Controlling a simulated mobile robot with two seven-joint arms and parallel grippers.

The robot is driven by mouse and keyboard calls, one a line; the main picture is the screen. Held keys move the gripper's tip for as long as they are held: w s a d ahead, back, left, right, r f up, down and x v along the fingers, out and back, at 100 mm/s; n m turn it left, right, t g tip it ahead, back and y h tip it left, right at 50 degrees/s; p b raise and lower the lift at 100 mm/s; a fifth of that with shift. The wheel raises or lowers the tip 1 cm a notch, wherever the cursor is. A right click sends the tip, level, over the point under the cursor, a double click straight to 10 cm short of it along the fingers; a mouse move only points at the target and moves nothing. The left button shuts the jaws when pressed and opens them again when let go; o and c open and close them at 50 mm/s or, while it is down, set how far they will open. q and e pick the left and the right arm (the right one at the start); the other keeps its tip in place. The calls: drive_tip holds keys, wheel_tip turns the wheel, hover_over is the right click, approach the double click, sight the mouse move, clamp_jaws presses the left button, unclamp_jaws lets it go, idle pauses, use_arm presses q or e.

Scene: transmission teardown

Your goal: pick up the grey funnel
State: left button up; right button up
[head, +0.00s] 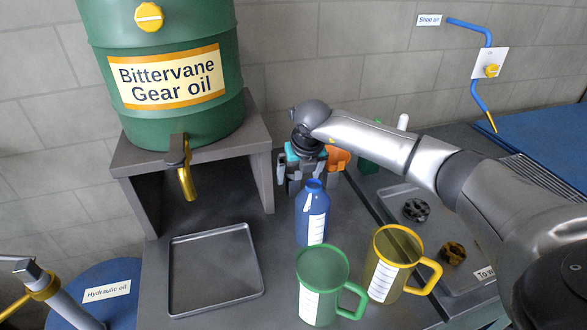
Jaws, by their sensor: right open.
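I cannot make out the grey funnel for certain. My right arm reaches in from the right, and its gripper (300,178) points down just behind the blue bottle (312,212), beside the drum stand. The gripper is open. Grey and teal shapes crowd together around the fingers, and I cannot tell which of them, if any, is the funnel. The wrist hides part of that spot. My left gripper is not in view.
An orange object (339,159) stands right of the gripper. A green jug (322,275) and a yellow jug (388,284) stand in front. An empty metal tray (213,272) lies left, under the tap of the green oil drum (165,70). Another tray (392,196) holds dark parts.

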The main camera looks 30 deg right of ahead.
drive_tip(key=shift+x, duration=1.45)
drive_tip(key=shift+a, duration=0.1)
clamp_jaws()
